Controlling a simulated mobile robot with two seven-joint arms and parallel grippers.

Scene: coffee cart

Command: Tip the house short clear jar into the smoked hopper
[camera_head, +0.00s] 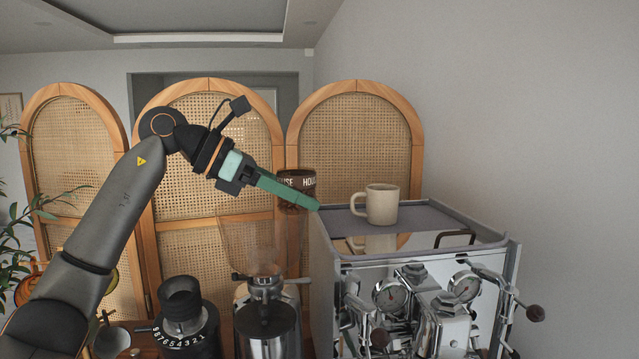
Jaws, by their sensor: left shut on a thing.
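The house jar (297,179) has a dark band with white letters, partly reading "HOU". It is up in the air left of the espresso machine's top, looking roughly upright. My left gripper (290,194) has long green fingers and is shut on the jar; the near finger crosses in front of it and hides part of its lower body. The smoked hopper (254,243) is a faint see-through funnel on the grinder (267,322), below and a little left of the jar. Its contents are hard to make out. My right gripper is not in view.
The chrome espresso machine (420,262) stands on the right, close to the jar, with gauges and levers in front. A beige mug (381,204) stands on its top tray. A black device with a numbered dial (183,318) stands left of the grinder. Cane screens stand behind.

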